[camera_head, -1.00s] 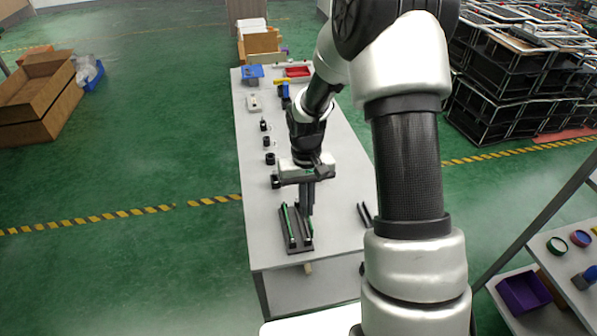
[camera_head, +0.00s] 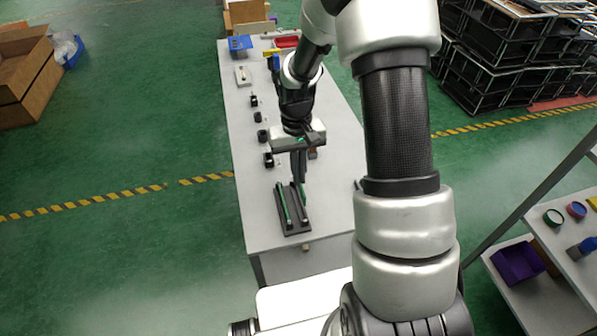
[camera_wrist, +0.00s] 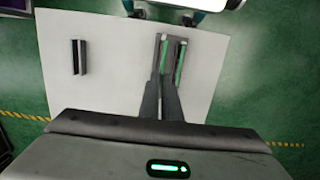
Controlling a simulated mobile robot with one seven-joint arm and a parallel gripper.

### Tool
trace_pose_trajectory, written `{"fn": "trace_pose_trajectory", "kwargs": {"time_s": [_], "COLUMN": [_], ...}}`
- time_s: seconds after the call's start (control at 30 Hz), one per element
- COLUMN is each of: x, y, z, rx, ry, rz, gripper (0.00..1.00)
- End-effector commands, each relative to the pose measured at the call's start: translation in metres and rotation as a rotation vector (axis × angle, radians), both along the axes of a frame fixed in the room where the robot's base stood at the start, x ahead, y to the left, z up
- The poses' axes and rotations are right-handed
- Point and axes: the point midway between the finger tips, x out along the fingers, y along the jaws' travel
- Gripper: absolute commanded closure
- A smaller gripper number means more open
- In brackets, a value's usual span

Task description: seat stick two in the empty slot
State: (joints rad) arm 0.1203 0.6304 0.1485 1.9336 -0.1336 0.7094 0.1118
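A dark fixture (camera_head: 297,229) with two green sticks lies near the table's front end. One stick (camera_head: 282,207) is on its left and one (camera_head: 303,204) on its right. In the wrist view, the left stick (camera_wrist: 163,51) and the right stick (camera_wrist: 180,63) lie roughly parallel. I cannot tell which is stick two or how deeply either sits. My gripper (camera_head: 299,178) points down at the fixture's far end. In the wrist view, its fingers (camera_wrist: 162,80) are close together with a narrow gap, their tips overlapping the near end of the fixture. Whether they hold anything is unclear.
The grey table (camera_head: 235,110) carries several small black parts along its left edge and a blue bin (camera_head: 240,43) at the back. A separate black two-bar piece (camera_wrist: 78,57) stands apart from the fixture, with bare tabletop between.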

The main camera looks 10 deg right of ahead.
Motion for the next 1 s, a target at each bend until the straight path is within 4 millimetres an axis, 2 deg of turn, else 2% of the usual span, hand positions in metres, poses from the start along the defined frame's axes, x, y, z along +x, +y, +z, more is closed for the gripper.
{"fn": "trace_pose_trajectory", "kwargs": {"time_s": [0.3, 0.5, 1.0], "x": [0.000, 0.001, 0.001], "y": [0.000, 0.000, 0.000], "z": [-0.034, -0.048, -0.050], "rx": [0.000, 0.000, 0.000], "ry": [-0.001, -0.001, -0.001], "rz": [0.000, 0.000, 0.000], "gripper": [1.00, 1.00, 1.00]}}
